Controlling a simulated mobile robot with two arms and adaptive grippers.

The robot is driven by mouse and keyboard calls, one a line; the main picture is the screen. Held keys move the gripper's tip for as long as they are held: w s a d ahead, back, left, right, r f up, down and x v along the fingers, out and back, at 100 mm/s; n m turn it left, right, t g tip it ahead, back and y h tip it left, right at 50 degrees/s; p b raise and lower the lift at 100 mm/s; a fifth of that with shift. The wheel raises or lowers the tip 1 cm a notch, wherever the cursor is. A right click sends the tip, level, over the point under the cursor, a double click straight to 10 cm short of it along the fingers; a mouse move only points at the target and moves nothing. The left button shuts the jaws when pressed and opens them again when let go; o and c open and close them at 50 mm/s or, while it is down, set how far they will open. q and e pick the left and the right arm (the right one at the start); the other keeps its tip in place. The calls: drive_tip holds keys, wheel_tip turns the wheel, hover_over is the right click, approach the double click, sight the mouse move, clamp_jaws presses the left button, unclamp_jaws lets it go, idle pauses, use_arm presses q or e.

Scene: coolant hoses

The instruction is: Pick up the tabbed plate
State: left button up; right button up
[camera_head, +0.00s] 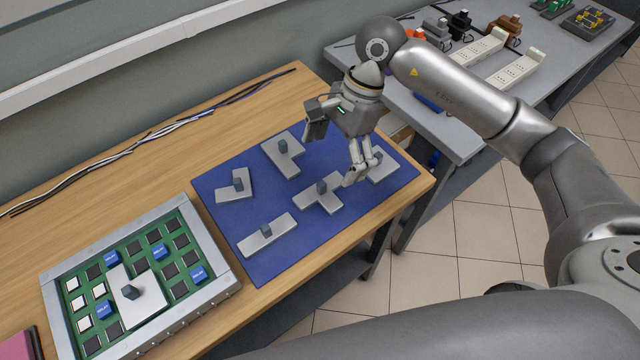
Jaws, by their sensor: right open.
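Several light grey plates, each with a dark grey knob, lie on a blue mat (215,215). One with a side tab (312,203) lies near the middle right. Others are a stepped plate (275,147) at the back, an L-like plate (228,194) at left, a straight bar (254,243) at the front and a plate (388,170) at right, partly hidden by my gripper. I cannot tell which one is the tabbed plate. My right gripper (360,174) is open and empty, pointing down between the middle-right and right plates. My left gripper is not in view.
A framed green circuit board (213,252) at front left holds black and blue parts and another knobbed plate (140,312). Cables (120,158) lie along the back edge. A grey table (462,137) with white strips and connectors stands at right.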

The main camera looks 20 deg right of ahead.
drive_tip(key=d, duration=0.1)
drive_tip(key=p, duration=0.1)
approach(323, 198)
drive_tip(key=shift+s+a+f+h, duration=0.1)
drive_tip(key=shift+a+f+h, duration=0.1)
drive_tip(key=shift+f, duration=0.2)
drive_tip(key=shift+s+a+f+h, duration=0.1)
drive_tip(key=shift+f+h, duration=0.1)
drive_tip(key=shift+f, duration=0.25)
drive_tip(key=shift+a+f+p, duration=0.25)
drive_tip(key=shift+f+p, duration=0.15)
drive_tip(key=shift+f, duration=0.15)
drive_tip(key=p+x, duration=0.1)
drive_tip(key=x, duration=0.2)
drive_tip(key=shift+a+f, duration=0.25)
drive_tip(key=shift+f, duration=0.35)
drive_tip(key=shift+c, duration=0.3)
